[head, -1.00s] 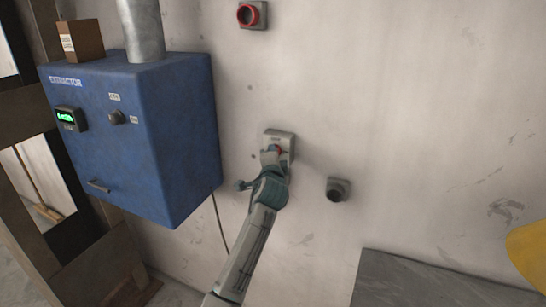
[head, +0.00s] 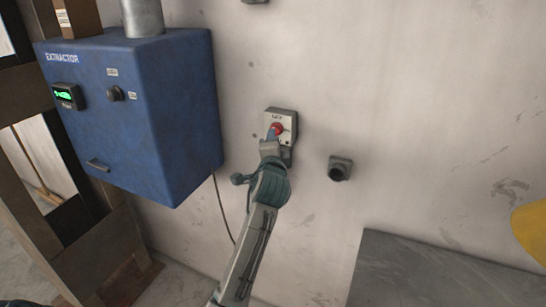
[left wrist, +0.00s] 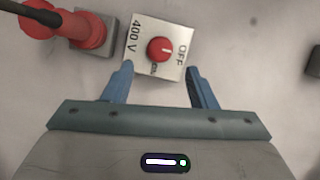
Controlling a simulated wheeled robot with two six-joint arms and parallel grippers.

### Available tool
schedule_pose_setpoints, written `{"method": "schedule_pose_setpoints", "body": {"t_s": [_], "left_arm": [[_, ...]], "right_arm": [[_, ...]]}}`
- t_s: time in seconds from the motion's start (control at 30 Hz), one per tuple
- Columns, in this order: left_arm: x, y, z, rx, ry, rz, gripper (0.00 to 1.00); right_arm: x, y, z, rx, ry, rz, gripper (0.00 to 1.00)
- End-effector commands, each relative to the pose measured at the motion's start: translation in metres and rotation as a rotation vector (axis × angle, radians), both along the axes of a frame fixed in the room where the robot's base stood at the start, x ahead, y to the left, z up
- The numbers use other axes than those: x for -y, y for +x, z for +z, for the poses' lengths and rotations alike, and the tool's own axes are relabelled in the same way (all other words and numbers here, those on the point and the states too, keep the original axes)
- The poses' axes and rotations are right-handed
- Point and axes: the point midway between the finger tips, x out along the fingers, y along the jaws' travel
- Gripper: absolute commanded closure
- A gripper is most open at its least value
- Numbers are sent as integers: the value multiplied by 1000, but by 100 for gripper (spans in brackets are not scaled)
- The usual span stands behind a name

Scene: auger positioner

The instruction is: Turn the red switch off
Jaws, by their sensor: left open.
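The red switch (head: 276,128) is a round red knob on a pale plate fixed to the wall. In the left wrist view the knob (left wrist: 160,50) sits on a plate marked 400 V, with OFF at its right and a partly hidden ON below. A small pale mark shows on the knob; I cannot tell for certain which label it points to. My left gripper (head: 270,142) is in front of the plate's lower part. In the wrist view its blue fingers (left wrist: 158,70) are open and empty, with the knob just beyond the gap between their tips. My right gripper is not in view.
A red fitting (left wrist: 85,32) with a black cable sits close beside the plate. A blue extractor box (head: 130,115) projects at the left. A small dark wall fitting (head: 340,168) is to the right, and a grey surface (head: 440,275) lies lower right. The wall between is clear.

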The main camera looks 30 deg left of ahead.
Motion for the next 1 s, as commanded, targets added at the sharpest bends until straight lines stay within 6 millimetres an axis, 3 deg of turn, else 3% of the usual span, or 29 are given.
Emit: {"method": "schedule_pose_setpoints", "body": {"t_s": [0.1, 0.3, 0.83, 0.93, 1.0], "left_arm": [[9, -18, -2, 1, -3, -1, 48], [16, -33, 0, 0, -1, 0, 48], [16, -34, 0, -3, -1, -1, 48], [18, -28, -17, -23, -14, -10, 48], [20, -21, -44, -55, -42, -25, 48]], "right_arm": [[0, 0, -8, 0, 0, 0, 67], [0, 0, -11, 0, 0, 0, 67], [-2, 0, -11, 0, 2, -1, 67], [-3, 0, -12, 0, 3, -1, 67], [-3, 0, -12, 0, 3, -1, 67]]}}
